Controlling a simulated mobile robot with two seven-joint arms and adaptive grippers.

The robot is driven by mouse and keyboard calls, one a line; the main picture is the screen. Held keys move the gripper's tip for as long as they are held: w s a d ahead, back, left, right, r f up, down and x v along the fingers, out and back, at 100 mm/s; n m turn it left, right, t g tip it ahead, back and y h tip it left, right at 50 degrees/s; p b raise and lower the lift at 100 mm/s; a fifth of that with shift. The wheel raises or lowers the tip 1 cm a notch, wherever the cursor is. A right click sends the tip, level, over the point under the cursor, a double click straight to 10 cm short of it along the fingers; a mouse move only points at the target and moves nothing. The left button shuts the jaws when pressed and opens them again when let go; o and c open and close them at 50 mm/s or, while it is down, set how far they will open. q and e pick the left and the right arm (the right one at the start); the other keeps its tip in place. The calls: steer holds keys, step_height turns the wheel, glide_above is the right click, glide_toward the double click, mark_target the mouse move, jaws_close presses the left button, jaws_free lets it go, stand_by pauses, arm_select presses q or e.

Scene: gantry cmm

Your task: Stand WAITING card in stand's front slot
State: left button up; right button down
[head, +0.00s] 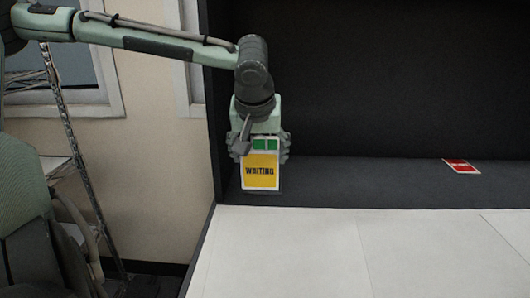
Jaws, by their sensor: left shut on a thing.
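The yellow WAITING card (261,171) stands upright, facing me, at the left end of the dark ledge. My left gripper (260,148) points down from above and is shut on the card. Two green patches (265,144) show at the card's top, between the fingers; I cannot tell whether they belong to this card or to another behind it. The card's lower edge is close to the ledge. The stand is not clearly visible; a thin dark edge at the card's foot may be part of it. I cannot tell whether the card sits in a slot. My right gripper is out of view.
A red card (461,166) lies flat on the dark ledge (350,183) at the right. A dark wall rises behind the ledge and another at its left. The pale tiled surface (330,250) in front is clear.

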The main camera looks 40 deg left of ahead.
arm_select(q)
steer(key=shift+w+a, duration=0.35)
steer(key=w+a+f+b, duration=0.3)
steer(key=w+a+f, duration=0.1)
steer(key=w+a, duration=0.1)
steer(key=shift+w+a+f, duration=0.2)
steer(key=shift+w+f, duration=0.05)
steer(key=shift+w, duration=0.5)
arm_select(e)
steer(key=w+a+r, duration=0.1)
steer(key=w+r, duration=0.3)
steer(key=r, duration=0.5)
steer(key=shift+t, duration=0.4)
arm_select(q)
steer(key=shift+f, duration=0.35)
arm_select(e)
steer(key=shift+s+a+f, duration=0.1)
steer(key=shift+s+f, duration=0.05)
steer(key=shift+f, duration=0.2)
